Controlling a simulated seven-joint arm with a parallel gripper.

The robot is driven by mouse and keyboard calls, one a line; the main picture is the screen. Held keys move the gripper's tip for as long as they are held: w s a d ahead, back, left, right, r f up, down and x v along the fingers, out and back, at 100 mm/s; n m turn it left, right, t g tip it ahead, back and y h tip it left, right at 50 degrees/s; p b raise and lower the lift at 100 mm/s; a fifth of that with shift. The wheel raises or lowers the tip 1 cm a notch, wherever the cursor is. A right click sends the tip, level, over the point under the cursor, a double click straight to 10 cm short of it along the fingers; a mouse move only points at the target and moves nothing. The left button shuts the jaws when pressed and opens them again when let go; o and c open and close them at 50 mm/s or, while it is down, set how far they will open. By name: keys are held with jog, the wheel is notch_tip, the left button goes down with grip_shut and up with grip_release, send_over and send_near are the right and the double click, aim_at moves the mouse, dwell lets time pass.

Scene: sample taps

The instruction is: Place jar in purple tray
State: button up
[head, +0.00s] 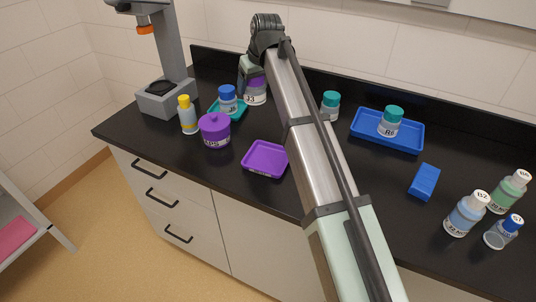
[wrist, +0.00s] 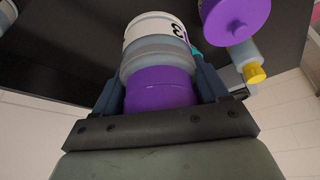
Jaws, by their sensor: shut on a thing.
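A white jar with a purple lid, labelled J3 (head: 256,98), is at the back left of the counter. My gripper (head: 251,72) comes down over it and is shut on it. In the wrist view the jar (wrist: 150,28) sits between both fingers of the gripper (wrist: 160,78), its purple lid toward the palm. I cannot tell whether the jar's base touches the counter. The purple tray (head: 265,160) lies empty at the counter's front, nearer than the jar and slightly right of it. My arm passes just right of the tray.
A teal tray (head: 241,114) holds a blue-lidded jar (head: 228,99) close to the held jar. A purple caps pot (head: 215,131) and yellow-capped bottle (head: 188,115) stand left. A blue tray (head: 412,141) with a teal-lidded jar (head: 391,122) and several bottles are right.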

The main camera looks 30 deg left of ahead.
jog(key=s+d+f+m, duration=0.2)
jog(key=s+d+f, duration=0.1)
jog(key=s+d, duration=0.7)
send_over(267, 158)
jog(key=shift+m+t+h, duration=0.3)
jog(key=shift+t+h, duration=0.1)
jog(key=shift+s+f, duration=0.1)
jog(key=shift+f, duration=5.1)
jog(key=shift+f, duration=0.1)
jog(key=o, duration=1.2)
jog(key=shift+c, duration=0.2)
jog(key=v, duration=1.2)
